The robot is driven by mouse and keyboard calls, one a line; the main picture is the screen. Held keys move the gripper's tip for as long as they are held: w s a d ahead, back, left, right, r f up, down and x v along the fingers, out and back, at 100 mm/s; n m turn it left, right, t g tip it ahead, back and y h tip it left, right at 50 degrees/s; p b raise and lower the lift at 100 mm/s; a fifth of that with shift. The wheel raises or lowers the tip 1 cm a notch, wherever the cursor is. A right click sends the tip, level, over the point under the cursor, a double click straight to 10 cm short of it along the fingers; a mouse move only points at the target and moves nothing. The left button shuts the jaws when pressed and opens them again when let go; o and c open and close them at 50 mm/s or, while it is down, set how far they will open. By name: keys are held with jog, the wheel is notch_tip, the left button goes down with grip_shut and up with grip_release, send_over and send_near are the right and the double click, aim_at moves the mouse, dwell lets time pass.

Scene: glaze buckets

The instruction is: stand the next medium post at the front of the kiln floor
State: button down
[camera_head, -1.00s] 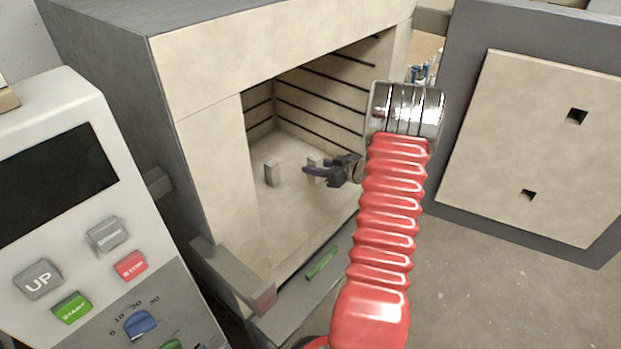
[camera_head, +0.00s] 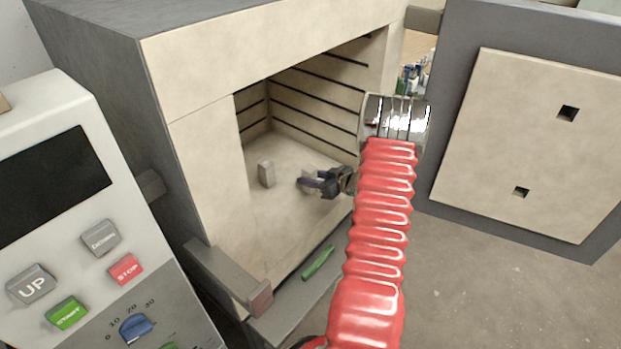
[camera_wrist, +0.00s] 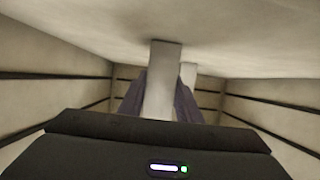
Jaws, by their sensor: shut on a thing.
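My gripper (camera_head: 311,183) is inside the kiln (camera_head: 262,215), low over the front part of its floor, and is shut on a pale post. In the wrist view the held post (camera_wrist: 162,82) stands between the two dark fingers, with its end at or close to the kiln floor (camera_wrist: 80,40); I cannot tell whether it touches. Most of the held post is hidden by the fingers in the head view. Another pale post (camera_head: 266,174) stands upright on the floor, left of my gripper. A post (camera_wrist: 188,74) shows partly behind the held one in the wrist view.
The kiln's left front wall (camera_head: 208,180) and its grooved inner walls (camera_head: 315,100) bound the space. The open door (camera_head: 530,145) is at the right. A control panel (camera_head: 85,220) stands at the left. A green object (camera_head: 318,262) lies on the sill.

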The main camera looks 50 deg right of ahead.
jog(key=c, duration=1.3)
grip_release()
jog(key=shift+f, duration=0.15)
jog(key=shift+s+r, duration=0.2)
jog(key=v, duration=1.1)
jog(key=shift+s+r, duration=0.1)
jog(key=shift+s, duration=0.2)
